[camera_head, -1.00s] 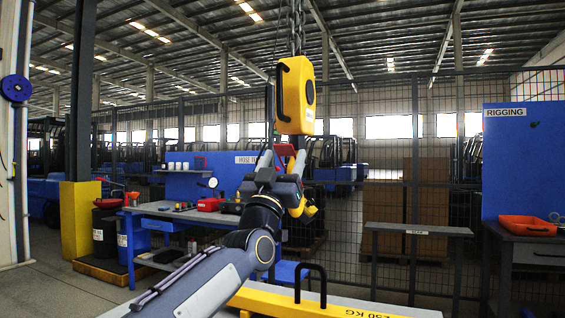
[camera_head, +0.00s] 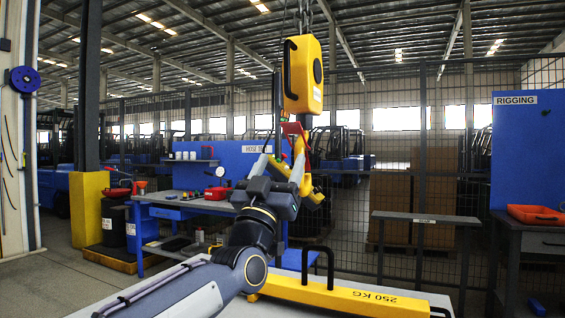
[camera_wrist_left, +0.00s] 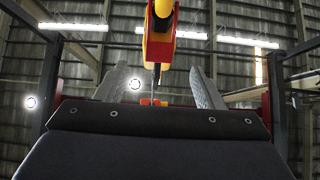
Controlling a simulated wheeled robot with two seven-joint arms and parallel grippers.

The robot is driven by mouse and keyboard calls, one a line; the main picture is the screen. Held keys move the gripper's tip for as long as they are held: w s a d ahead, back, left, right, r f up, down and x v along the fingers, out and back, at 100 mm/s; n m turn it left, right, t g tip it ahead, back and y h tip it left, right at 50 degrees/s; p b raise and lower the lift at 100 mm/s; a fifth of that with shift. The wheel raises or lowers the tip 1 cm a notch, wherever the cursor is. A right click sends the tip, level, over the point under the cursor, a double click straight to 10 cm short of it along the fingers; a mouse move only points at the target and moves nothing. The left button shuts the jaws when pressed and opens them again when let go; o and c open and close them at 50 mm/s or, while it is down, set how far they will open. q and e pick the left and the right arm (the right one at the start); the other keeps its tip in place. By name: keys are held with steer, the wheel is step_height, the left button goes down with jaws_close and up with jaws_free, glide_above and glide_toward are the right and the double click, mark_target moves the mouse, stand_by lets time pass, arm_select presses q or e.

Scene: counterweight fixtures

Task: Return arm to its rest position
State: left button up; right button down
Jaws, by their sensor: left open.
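My left arm reaches in from the lower left in the head view. Its gripper (camera_head: 292,166) is open and points up and away, just below the hanging yellow hoist block (camera_head: 303,75). In the left wrist view the two grey fingers (camera_wrist_left: 165,88) stand apart, with the yellow and red hook part (camera_wrist_left: 158,40) showing above and between them. A yellow hook (camera_head: 311,188) shows beside the fingers in the head view; I cannot tell whether it touches them. My right gripper is not in view.
A yellow 250 KG beam (camera_head: 345,297) with a black handle lies on a surface in front. A blue workbench (camera_head: 185,205) stands behind at left. A rigging station (camera_head: 530,150) with an orange tray (camera_head: 536,214) is at right. A grey stand (camera_head: 425,217) stands before the mesh fence.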

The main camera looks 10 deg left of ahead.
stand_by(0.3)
arm_select(q)
steer(key=s+a+f+g+y, duration=0.15)
steer(key=s+f+g, duration=0.3)
steer(key=f, duration=0.55)
steer(key=s+a+f+n+g, duration=0.1)
steer(key=s+a+f+g, duration=0.3)
steer(key=f, duration=0.5)
steer(key=s+a+f+g, duration=0.2)
steer(key=s+f+g, duration=0.25)
steer(key=f, duration=0.55)
steer(key=s+d+f+n+g, duration=0.25)
steer(key=s+f+g, duration=0.55)
steer(key=s+f, duration=1.25)
step_height(320, 180, up, 20)
steer(key=p, duration=2)
steer(key=shift+s+a, duration=0.2)
steer(key=shift+a, duration=0.25)
